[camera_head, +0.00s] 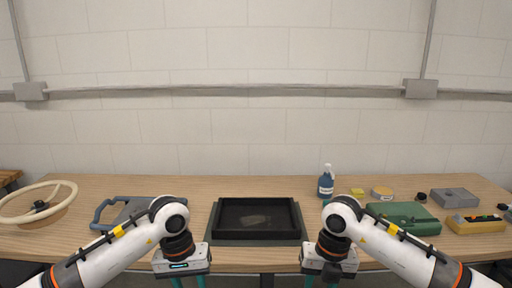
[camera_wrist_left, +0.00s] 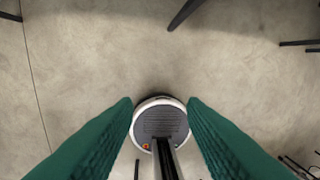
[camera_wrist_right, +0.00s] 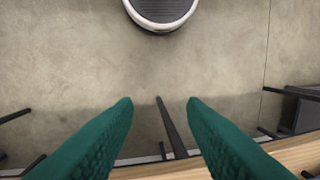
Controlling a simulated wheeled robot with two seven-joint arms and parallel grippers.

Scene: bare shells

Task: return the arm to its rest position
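My left gripper (camera_wrist_left: 160,112) hangs pointing down in front of the table's near edge, with its green fingers apart and nothing between them but the floor and my own base below. In the head view its fingers are cut off by the bottom edge. My right gripper (camera_wrist_right: 160,112) also points down at the table's front edge. Its green fingers are apart and empty, with floor and a dark table leg seen between them. Both arms are bent, one on each side of the black tray (camera_head: 224,233).
The wooden table (camera_head: 290,186) spans the view. The back middle is clear.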

